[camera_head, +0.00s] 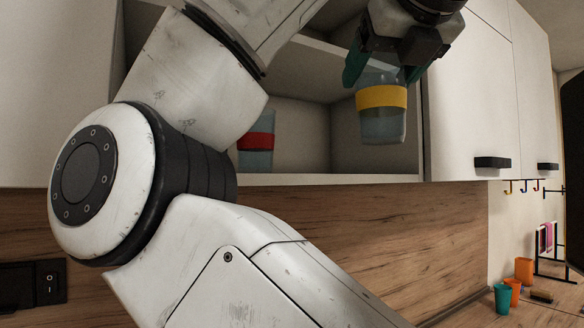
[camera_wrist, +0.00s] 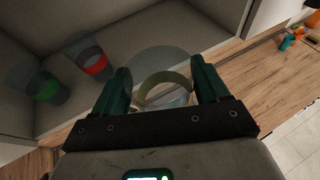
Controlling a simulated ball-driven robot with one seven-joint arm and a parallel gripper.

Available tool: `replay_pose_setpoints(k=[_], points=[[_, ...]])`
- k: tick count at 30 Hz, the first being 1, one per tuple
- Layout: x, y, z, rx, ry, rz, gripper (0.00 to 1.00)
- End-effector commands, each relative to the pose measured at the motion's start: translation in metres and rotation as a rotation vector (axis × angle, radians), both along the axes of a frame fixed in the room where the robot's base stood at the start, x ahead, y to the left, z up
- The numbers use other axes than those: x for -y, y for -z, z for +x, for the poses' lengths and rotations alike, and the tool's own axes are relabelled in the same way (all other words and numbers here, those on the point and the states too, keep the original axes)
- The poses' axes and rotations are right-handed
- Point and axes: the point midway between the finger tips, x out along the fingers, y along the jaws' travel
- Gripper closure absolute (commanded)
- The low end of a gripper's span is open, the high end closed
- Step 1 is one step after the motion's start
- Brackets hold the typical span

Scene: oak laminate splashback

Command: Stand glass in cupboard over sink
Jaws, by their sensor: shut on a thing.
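A clear glass with a yellow band (camera_head: 381,112) is held upright by my gripper (camera_head: 385,78) in front of the open cupboard (camera_head: 290,179). The glass also shows in the wrist view (camera_wrist: 163,92), between the two green fingers of my gripper (camera_wrist: 165,88). The fingers are shut on it near its upper part. In the head view the glass's base is a little above the level of the cupboard's bottom board. The wrist view looks down on the glass from above, and its base is hard to make out.
A red-banded glass (camera_head: 256,142) stands inside the cupboard. A green-banded glass (camera_wrist: 46,88) stands left of it in the wrist view. A closed white door (camera_head: 470,100) adjoins the opening on the right. Orange and teal cups (camera_head: 502,298) stand on the worktop at far right.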

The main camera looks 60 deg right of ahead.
Motion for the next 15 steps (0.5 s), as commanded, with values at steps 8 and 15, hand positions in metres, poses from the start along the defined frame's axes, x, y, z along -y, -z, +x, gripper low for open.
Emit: replay_pose_setpoints(k=[8, 15], points=[[0.039, 0.0, 0.026, -0.009, -0.003, 0.0, 0.9], [0.087, -0.001, 0.061, -0.008, -0.006, -0.001, 0.9]])
